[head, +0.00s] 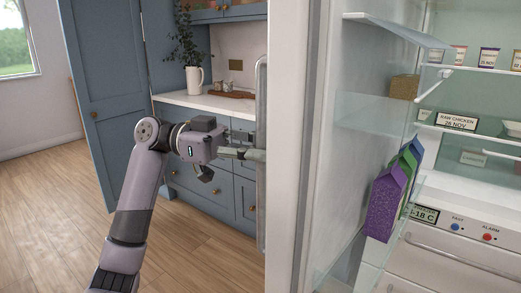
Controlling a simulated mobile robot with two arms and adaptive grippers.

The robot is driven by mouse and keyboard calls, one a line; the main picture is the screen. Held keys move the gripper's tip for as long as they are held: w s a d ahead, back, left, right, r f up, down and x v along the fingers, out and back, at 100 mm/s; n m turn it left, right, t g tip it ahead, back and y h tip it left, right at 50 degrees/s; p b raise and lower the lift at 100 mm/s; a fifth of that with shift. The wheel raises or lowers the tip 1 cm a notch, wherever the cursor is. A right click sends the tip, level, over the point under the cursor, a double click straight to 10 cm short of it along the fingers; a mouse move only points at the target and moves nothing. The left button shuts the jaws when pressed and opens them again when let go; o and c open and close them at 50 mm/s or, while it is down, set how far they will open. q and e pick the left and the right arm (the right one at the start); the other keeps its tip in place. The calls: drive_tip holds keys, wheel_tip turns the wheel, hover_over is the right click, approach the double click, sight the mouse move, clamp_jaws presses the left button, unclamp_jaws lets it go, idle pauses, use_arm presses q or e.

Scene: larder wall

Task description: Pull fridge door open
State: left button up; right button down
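The fridge door (284,150) stands open and is seen nearly edge-on in the middle of the head view. Its inner side with clear shelves faces right, towards the lit fridge interior (470,110). A long upright grey handle (261,215) runs along the door's outer side. My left gripper (252,154) is at the handle's mid height, with its fingers reaching right to the bar and overlapping it. Whether the fingers are closed around the bar cannot be made out. My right gripper is out of view.
Purple and green cartons (386,200) stand on the door's lower shelf. A fridge drawer (455,262) is at lower right. Blue cabinets (215,185) with a white counter and a jug (194,80) are behind my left arm. The wooden floor (60,200) at left is clear.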

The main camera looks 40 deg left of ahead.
use_arm(q)
drive_tip(key=o, duration=0.3)
drive_tip(key=shift+o, duration=0.2)
drive_tip(key=v, duration=1.2)
